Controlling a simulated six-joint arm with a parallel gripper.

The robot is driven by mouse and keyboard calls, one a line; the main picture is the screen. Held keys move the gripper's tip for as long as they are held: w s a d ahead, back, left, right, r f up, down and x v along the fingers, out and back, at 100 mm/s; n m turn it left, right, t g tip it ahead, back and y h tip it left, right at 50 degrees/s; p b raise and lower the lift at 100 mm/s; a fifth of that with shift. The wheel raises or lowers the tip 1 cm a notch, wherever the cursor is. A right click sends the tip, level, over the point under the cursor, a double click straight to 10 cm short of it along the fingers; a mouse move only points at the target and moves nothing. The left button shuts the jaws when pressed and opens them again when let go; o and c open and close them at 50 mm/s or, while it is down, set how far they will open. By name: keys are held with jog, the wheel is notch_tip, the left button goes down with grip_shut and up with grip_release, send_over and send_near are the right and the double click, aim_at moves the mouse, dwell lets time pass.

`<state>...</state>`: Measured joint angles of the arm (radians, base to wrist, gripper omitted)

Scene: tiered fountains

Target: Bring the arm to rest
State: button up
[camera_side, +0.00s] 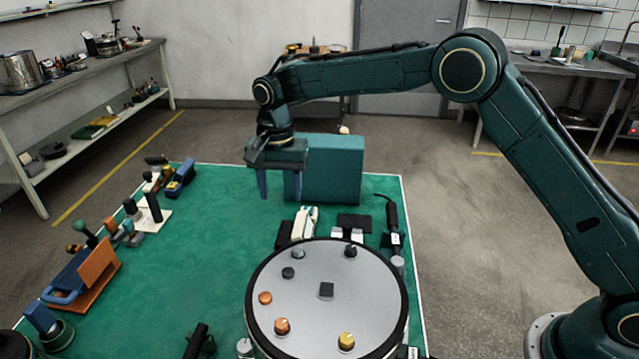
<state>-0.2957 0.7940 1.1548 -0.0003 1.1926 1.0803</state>
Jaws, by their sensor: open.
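My gripper (277,184) hangs pointing down over the far part of the green work surface, in front of the left side of a teal block (334,172). Its two blue fingers are apart and I see nothing between them. My arm reaches in from the right and arches above the work. The gripper is clear of the round grey disc (352,300) in the near foreground, which carries small orange, yellow and dark knob-like pieces.
The green work surface (190,270) has free room in its middle left. Along its left edge stand several tools, an orange-and-blue piece (92,272) among them. A white item (305,222) and a black-handled tool (390,215) lie behind the disc. Shelves (85,75) line the left wall.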

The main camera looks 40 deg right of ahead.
dwell(0.3)
jog(key=s+d+r+n+t, duration=0.1)
jog(key=s+d+r+n, duration=0.1)
jog(key=s+d+r, duration=0.45)
jog(key=s+d+r+n+t, duration=0.2)
jog(key=s+d+r, duration=0.2)
jog(key=s+r, duration=0.55)
jog(key=s+d+f+n+t, duration=0.1)
jog(key=s+d+n, duration=0.1)
jog(key=s, duration=0.9)
jog(key=s+d+f+n+t, duration=0.1)
jog(key=s+d+n, duration=0.2)
jog(key=s, duration=0.8)
jog(key=shift+d+f+t, duration=0.15)
jog(key=shift+d+t, duration=0.15)
jog(key=shift+d, duration=0.45)
